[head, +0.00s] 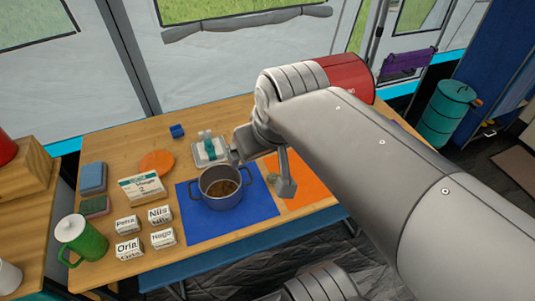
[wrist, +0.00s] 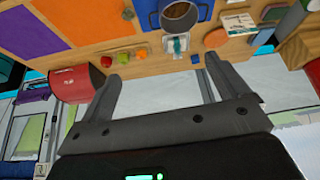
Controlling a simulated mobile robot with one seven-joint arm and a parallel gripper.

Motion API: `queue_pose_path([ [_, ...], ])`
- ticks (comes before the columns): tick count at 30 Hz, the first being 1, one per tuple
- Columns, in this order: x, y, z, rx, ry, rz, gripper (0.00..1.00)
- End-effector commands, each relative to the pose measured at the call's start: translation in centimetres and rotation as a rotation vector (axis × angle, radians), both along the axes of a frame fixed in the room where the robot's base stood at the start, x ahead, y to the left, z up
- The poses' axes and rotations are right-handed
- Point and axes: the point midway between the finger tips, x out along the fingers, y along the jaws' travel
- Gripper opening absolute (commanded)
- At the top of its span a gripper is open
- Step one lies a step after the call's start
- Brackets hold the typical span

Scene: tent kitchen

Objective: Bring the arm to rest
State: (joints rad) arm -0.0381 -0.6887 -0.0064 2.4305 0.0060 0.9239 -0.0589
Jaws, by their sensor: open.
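My arm reaches in from the right in the head view, over the wooden table (head: 120,135). My gripper (head: 262,170) hangs above the table beside the grey pot (head: 221,196). In the wrist view my gripper (wrist: 160,82) has its two fingers wide apart with nothing between them. The pot stands on a blue mat (head: 199,226) and has brown contents. It also shows at the top of the wrist view (wrist: 180,22). My arm hides part of the orange mat (head: 312,190) and the table's right side.
A red container (head: 347,75) is at the back right.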

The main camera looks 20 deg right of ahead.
Motion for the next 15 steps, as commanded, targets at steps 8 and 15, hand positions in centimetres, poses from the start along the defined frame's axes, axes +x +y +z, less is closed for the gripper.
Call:
queue_pose_path([
  [8, -1.9, -0.9, -1.8, 0.018, -0.016, -0.089, 0.92],
  [15, -1.8, -0.9, -1.7, 0.018, -0.015, -0.086, 0.92],
])
